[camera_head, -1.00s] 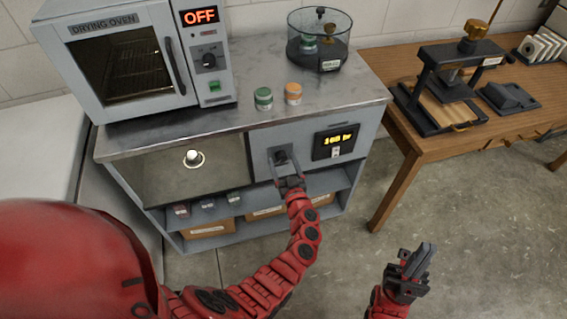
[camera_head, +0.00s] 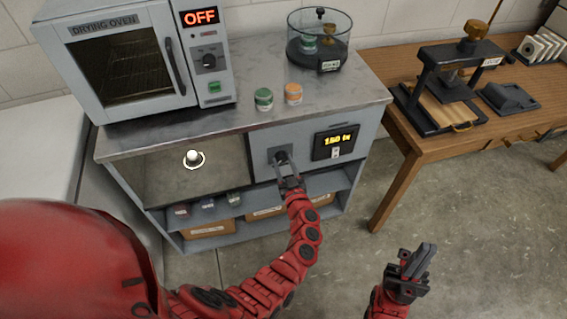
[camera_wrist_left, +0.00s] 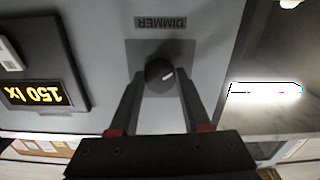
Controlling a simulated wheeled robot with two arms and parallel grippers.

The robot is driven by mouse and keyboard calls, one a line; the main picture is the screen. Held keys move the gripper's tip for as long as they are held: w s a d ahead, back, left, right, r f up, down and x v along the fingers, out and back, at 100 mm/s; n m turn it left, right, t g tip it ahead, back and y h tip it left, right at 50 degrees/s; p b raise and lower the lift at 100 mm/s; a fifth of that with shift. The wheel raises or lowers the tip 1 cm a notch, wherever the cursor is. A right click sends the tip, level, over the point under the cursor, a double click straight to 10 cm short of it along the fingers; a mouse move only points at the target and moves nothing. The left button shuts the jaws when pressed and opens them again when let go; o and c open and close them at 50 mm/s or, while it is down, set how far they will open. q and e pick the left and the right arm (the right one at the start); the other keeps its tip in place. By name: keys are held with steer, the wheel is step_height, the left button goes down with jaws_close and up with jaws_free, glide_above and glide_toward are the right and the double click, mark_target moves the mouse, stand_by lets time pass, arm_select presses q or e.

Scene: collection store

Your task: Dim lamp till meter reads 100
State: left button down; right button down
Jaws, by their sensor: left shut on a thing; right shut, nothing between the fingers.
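The dimmer knob (camera_wrist_left: 160,74) is dark and round with a white mark, on a grey plate under the label DIMMER. My left gripper (camera_head: 284,163) is shut on the knob; its fingers (camera_wrist_left: 160,90) flank it in the left wrist view. The meter (camera_head: 335,142) is a black panel to the right of the knob; in the left wrist view the meter (camera_wrist_left: 38,97) appears upside down and reads 150 lx. The lamp (camera_head: 193,158) glows white in the recess left of the knob. My right gripper (camera_head: 415,262) is shut and empty, over the floor.
A drying oven (camera_head: 125,65) showing OFF stands on the cabinet top (camera_head: 235,115). A wooden table (camera_head: 440,145) with a press (camera_head: 450,85) is at right.

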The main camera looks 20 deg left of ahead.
arm_select(q)
steer(key=shift+a+f+n+b, duration=0.1)
steer(key=shift+n+b, duration=0.2)
steer(key=shift+n, duration=0.9)
steer(key=n+b, duration=0.3)
steer(key=n, duration=0.1)
steer(key=shift+f, duration=0.15)
steer(key=n+b, duration=0.6)
steer(key=shift+n+b, duration=0.4)
steer(key=shift+r+n+b, duration=0.15)
steer(key=shift+n+b, duration=0.75)
steer(key=shift+r+n+b, duration=0.15)
steer(key=shift+n+b, duration=0.7)
steer(key=shift+n, duration=0.05)
steer(key=shift+c, duration=1.8)
jaws_free()
steer(key=shift+d, duration=0.2)
